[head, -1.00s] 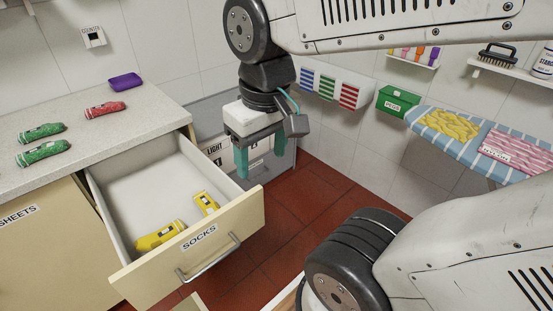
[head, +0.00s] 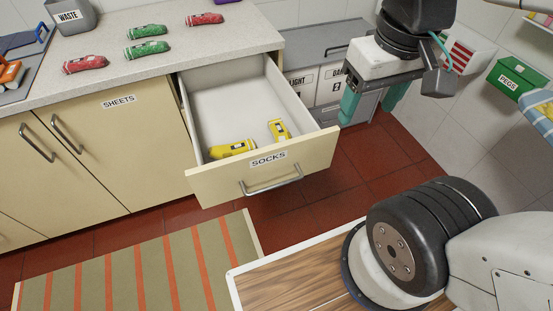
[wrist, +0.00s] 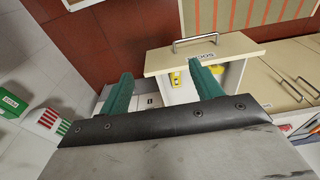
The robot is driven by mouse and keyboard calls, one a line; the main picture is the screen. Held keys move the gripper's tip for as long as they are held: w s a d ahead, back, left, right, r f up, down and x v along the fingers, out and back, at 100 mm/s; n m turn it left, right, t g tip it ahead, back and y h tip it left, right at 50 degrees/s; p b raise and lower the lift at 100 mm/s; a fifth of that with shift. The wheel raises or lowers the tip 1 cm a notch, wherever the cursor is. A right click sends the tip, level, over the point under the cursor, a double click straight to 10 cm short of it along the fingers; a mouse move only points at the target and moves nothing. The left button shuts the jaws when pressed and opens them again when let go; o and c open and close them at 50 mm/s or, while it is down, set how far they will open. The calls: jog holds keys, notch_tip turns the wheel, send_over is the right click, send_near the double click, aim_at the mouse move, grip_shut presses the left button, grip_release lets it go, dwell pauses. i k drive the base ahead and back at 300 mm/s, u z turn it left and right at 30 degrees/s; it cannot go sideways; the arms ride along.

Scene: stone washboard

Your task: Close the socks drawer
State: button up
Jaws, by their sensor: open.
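The socks drawer (head: 225,182) is pulled well out of the cream cabinet, with a "SOCKS" label and a metal bar handle (head: 272,182) on its front. Two yellow flashlight-like things (head: 232,149) lie inside, near the front. My gripper (head: 370,100) is open and empty, with green fingers pointing down, to the right of the drawer and apart from it in the head view. In the wrist view the drawer front (wrist: 215,50) shows beyond my gripper (wrist: 160,92), its right finger overlapping the drawer in the picture.
Red and green flashlight-like things (head: 147,48) lie on the counter (head: 240,40). A cupboard labelled "SHEETS" (head: 130,150) is left of the drawer. Bins marked "LIGHT" (head: 300,82) stand behind my gripper. Red floor (head: 375,160) and a striped mat (head: 140,270) lie in front.

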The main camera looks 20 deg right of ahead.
aim_at(229, 101)
jog(key=k, duration=1.3)
jog(key=u, duration=0.35)
jog(key=i, duration=0.9)
jog(key=z, duration=0.35)
